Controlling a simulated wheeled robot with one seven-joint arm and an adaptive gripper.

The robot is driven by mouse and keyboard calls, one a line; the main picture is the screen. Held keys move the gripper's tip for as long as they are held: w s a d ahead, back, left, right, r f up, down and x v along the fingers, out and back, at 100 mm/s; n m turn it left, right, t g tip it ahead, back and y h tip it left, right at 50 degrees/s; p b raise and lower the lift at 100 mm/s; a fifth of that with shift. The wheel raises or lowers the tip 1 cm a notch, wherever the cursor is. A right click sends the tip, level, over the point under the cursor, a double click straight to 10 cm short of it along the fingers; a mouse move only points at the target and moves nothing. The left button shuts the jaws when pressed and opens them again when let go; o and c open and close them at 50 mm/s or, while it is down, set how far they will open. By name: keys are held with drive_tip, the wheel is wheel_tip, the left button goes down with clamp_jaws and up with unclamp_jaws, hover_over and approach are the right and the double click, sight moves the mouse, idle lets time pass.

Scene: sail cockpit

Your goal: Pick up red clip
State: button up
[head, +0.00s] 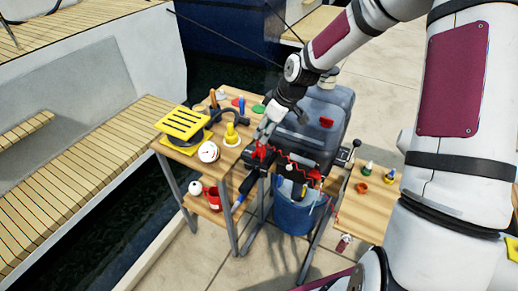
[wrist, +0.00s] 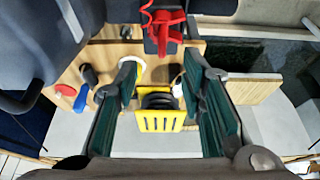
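A red clip (head: 260,152) is at the front right edge of the wooden table, by a dark part. In the wrist view a red clip-like thing (wrist: 165,20) shows at the top centre on a dark block, beyond my fingertips. My gripper (head: 265,131) hangs just above the red clip in the head view. In the wrist view my gripper (wrist: 160,72) is open, its two green-padded fingers wide apart with nothing held between them. I cannot tell from the head view whether a finger touches the clip.
A yellow slotted block (head: 184,122), a white round gauge (head: 208,151) and a yellow bottle (head: 231,134) stand on the table. A grey case (head: 328,105) is close behind my gripper. A blue bucket (head: 297,212) stands below. A second wooden table (head: 362,214) is at right.

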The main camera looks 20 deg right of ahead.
sight(260, 148)
drive_tip(key=shift+s+x, duration=0.15)
drive_tip(key=shift+x, duration=1.35)
drive_tip(key=shift+s+x, duration=0.1)
drive_tip(key=shift+x, duration=1.4)
drive_tip(key=shift+d+f, duration=0.15)
clamp_jaws()
